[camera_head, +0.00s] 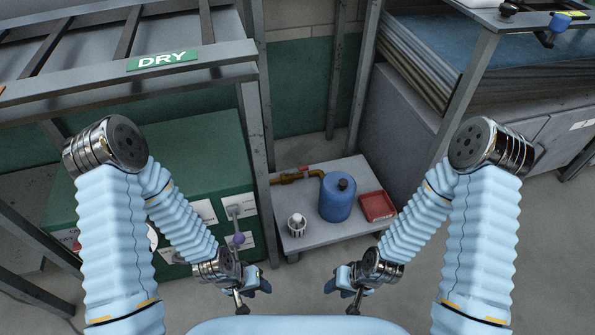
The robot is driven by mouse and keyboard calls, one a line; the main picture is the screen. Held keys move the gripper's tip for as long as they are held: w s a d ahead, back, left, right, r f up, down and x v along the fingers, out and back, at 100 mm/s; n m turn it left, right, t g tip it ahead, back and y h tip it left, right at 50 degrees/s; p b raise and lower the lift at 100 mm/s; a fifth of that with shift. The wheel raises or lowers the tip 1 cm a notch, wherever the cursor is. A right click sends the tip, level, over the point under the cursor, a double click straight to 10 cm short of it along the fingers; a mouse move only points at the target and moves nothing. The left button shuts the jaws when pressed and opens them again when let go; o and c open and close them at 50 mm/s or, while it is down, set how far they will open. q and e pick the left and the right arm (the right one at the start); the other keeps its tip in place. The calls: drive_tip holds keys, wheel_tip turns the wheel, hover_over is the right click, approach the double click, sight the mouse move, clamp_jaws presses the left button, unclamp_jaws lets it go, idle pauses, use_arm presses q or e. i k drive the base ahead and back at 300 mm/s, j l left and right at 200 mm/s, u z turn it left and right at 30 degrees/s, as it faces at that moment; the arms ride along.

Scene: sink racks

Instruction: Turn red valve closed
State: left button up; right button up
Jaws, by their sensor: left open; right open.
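A brass-coloured pipe (285,179) runs along the back left of a low grey platform to a blue tank (337,198). A small red part (304,168), which looks like the valve handle, sits on top of the pipe; it is too small to tell its exact angle. My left gripper (254,296) is open and empty, low in front of the platform and well short of the pipe. My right gripper (341,297) is open and empty, to the right of the left one, also apart from the valve.
The low platform (325,234) also carries a red tray (377,206) and a white cup (297,225). A green cabinet with a purple-knobbed lever (238,238) stands left. A grey cabinet (400,125) stands right.

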sight(304, 167)
drive_tip(key=k+l+z, duration=0.15)
drive_tip(key=l, duration=0.55)
drive_tip(key=l+z, duration=0.2)
drive_tip(key=l, duration=0.5)
